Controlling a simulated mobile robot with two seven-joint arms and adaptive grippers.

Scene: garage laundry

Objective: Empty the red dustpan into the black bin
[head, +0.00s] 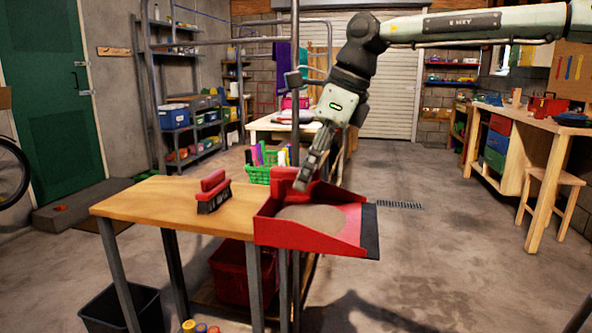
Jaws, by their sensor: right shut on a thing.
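The red dustpan (348,228) is near the middle of the view, at the right end of a wooden table, its dark front lip (371,232) pointing right. A flat grey-brown heap of dirt (312,219) lies in it. My right gripper (307,180) reaches down from the upper right and is shut on the dustpan at its back, by the handle; its fingers hide part of the grip. The black bin (124,308) stands on the floor at the lower left, beneath the table's left end. My left gripper is not in view.
A red-backed brush (213,192) stands on the wooden table (155,204). A red crate (232,272) sits below it. A green basket (257,174) of bottles is behind. Metal posts rise near the dustpan. Open floor (430,260) lies to the right.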

